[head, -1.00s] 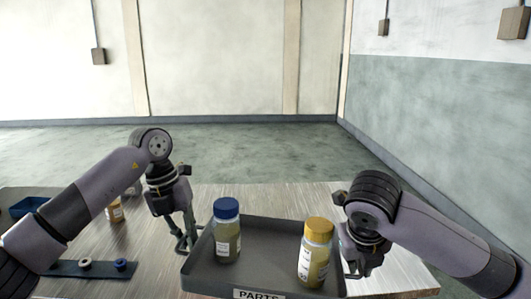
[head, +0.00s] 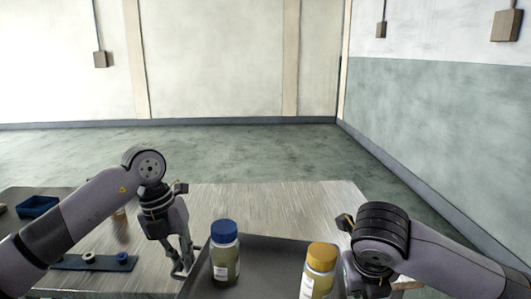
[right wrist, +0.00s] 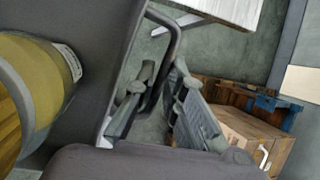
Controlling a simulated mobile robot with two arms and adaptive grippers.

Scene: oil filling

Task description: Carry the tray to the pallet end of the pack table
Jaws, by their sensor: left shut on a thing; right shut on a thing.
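The dark grey tray (head: 285,248) is at the bottom of the head view, its near side cut off. It carries an upright blue-capped bottle (head: 225,252) and an upright yellow-capped bottle (head: 319,270). My left gripper (head: 183,262) is shut on the tray's left handle. My right gripper (right wrist: 165,92) is shut on the dark bar handle (right wrist: 176,45) at the tray's other side. In the right wrist view, the tray's side (right wrist: 112,60) and part of a bottle (right wrist: 45,85) show, with open floor beneath the handle. The pack table (head: 265,205) lies behind the tray.
My left arm partly hides a small bottle there. A wooden pallet or crate with a carton (right wrist: 250,130) stands low in the right wrist view.

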